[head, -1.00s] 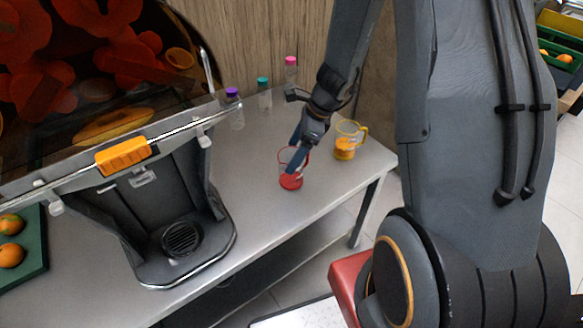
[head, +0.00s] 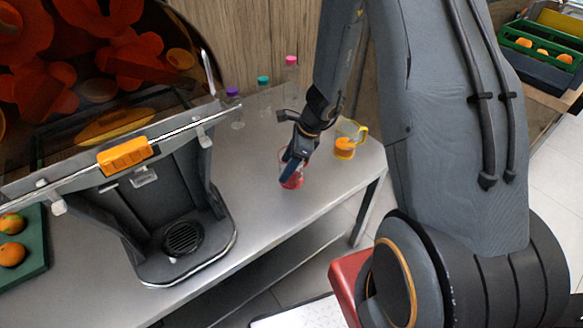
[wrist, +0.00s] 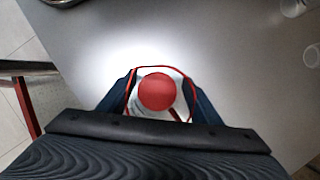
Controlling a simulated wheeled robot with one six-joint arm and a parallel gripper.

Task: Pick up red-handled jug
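The red-handled jug (head: 293,183) stands upright on the metal table, a clear jug with a red base. In the wrist view I look down into the jug (wrist: 157,92), with its red rim and round red bottom between my fingers. My gripper (head: 289,172) is lowered over the jug from above, with blue fingers that hide part of it in the head view. In the wrist view my gripper (wrist: 160,98) has its fingers apart, one on each side of the jug. I cannot tell whether they touch its wall.
A jug with a yellow handle and orange contents (head: 345,147) stands close behind to the right. The juicer (head: 170,225) is on the left. The table's front (head: 290,232) is clear.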

